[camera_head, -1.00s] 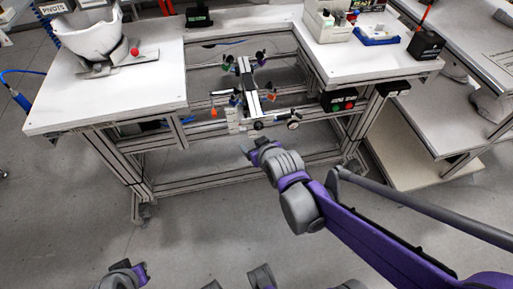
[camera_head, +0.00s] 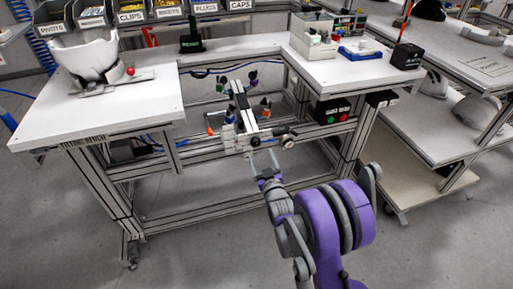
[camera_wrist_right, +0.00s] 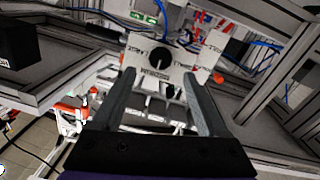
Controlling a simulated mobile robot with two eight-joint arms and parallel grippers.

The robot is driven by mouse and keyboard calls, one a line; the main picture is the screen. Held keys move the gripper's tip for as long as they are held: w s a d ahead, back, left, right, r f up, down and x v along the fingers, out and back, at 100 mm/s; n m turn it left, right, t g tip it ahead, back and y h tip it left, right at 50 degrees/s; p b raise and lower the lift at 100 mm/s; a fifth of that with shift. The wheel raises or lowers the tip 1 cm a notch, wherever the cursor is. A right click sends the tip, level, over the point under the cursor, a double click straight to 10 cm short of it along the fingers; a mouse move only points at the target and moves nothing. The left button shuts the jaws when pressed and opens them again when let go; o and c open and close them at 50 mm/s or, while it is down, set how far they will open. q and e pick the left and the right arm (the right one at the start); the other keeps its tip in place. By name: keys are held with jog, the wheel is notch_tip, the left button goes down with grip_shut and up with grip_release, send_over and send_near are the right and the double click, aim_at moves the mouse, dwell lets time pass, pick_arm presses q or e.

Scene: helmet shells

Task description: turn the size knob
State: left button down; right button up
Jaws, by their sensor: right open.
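The knob (camera_wrist_right: 158,61) is round and black with a light pointer line, on a white lettered plate (camera_wrist_right: 135,55) in the right wrist view. In the head view the right gripper (camera_head: 262,157) reaches up to the front of the fixture (camera_head: 243,115) in the table's gap. My left gripper is not in view.
A white table (camera_head: 130,108) carries a white helmet shell (camera_head: 90,58) at the left. A black box with green and red buttons (camera_head: 332,110) hangs under the right tabletop. Table frame bars surround the fixture.

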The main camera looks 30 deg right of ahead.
aim_at(256, 144)
jog(key=x, duration=0.7)
grip_shut()
dwell(0.3)
